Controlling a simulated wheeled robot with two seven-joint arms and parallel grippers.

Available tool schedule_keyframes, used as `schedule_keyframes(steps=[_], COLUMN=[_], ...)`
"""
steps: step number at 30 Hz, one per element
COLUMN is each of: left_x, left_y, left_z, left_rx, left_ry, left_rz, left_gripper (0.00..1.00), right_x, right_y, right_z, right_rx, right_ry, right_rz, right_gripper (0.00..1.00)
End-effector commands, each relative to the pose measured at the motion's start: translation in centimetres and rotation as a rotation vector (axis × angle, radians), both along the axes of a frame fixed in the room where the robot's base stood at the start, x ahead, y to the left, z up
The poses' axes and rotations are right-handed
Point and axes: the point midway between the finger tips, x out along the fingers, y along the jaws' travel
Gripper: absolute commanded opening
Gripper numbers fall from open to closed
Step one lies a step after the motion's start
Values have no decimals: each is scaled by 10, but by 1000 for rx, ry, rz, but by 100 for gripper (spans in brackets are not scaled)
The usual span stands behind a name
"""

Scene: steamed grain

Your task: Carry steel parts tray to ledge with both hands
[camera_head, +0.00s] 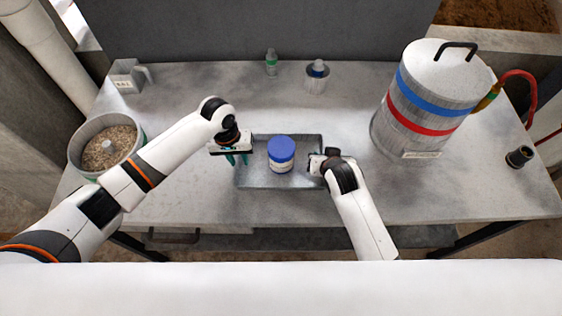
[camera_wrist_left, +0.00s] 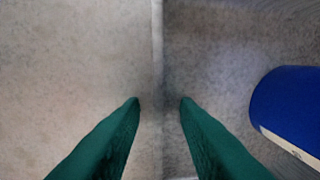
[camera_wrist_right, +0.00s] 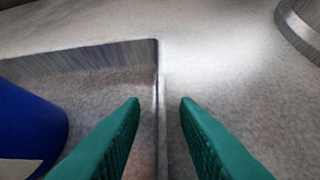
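The grey steel parts tray (camera_head: 250,178) lies flat on the metal table, with a white jar with a blue lid (camera_head: 281,153) standing in it. My left gripper (camera_head: 236,160) is at the tray's left wall. In the left wrist view its green fingers (camera_wrist_left: 160,100) are apart, one on each side of the wall, with gaps showing. My right gripper (camera_head: 315,168) is at the right wall. In the right wrist view its fingers (camera_wrist_right: 160,100) are also apart and straddle that wall. I cannot tell which surface is the ledge.
A large striped steel drum (camera_head: 420,105) and a black fitting (camera_head: 519,157) are at the right.

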Motion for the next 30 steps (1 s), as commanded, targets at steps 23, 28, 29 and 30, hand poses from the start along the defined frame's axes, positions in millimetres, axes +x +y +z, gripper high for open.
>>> schedule_keyframes(steps=[23, 28, 29, 30], left_x=[0, 0, 0, 0], left_y=[0, 0, 0, 0], left_z=[0, 0, 0, 0], left_rx=[0, 0, 0, 0], left_ry=[1, 1, 1, 1], left_rz=[0, 0, 0, 0], left_gripper=[0, 0, 0, 0], right_x=[0, 0, 0, 0], right_y=[0, 0, 0, 0], right_z=[0, 0, 0, 0], right_rx=[0, 0, 0, 0], right_ry=[1, 1, 1, 1], right_rz=[0, 0, 0, 0], right_gripper=[0, 0, 0, 0])
